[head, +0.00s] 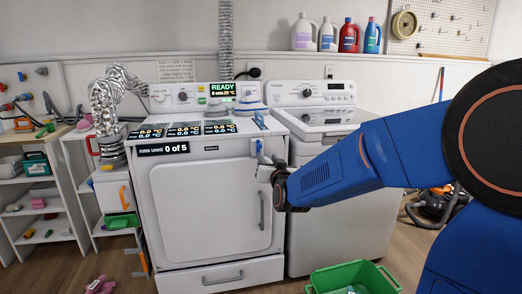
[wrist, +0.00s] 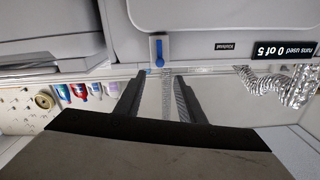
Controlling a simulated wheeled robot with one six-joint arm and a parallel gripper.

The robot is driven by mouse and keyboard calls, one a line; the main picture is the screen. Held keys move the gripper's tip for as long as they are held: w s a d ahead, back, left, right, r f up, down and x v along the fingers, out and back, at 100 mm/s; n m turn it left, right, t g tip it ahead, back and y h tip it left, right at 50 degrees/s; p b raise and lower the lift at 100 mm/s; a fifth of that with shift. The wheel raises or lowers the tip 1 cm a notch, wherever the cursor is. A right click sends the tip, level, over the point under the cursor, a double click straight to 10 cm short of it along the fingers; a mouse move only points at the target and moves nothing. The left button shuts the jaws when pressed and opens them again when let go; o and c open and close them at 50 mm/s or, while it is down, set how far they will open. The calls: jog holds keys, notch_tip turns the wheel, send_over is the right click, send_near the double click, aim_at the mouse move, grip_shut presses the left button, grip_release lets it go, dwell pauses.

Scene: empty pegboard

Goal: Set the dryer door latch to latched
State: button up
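The white dryer (head: 205,205) stands in the middle of the head view, its front door (head: 205,195) flush with the front. The door latch, a small blue lever on a pale plate, is at the dryer's upper right front (head: 259,146). It also shows in the wrist view (wrist: 159,52), lined up with the plate, in a picture that is upside down. My gripper (head: 266,170) is in front of the dryer, just below the latch in the head view. In the wrist view its two fingers (wrist: 158,82) are apart and empty, with the latch beyond their tips, not touched.
A small black label (wrist: 229,46) is beside the latch; its text is hard to read. A white washer (head: 330,120) stands right of the dryer. A green crate (head: 352,280) is on the floor at front right. A shelf (head: 40,200) stands left.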

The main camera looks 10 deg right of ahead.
aim_at(260, 147)
jog(key=w, duration=1.1)
grip_shut()
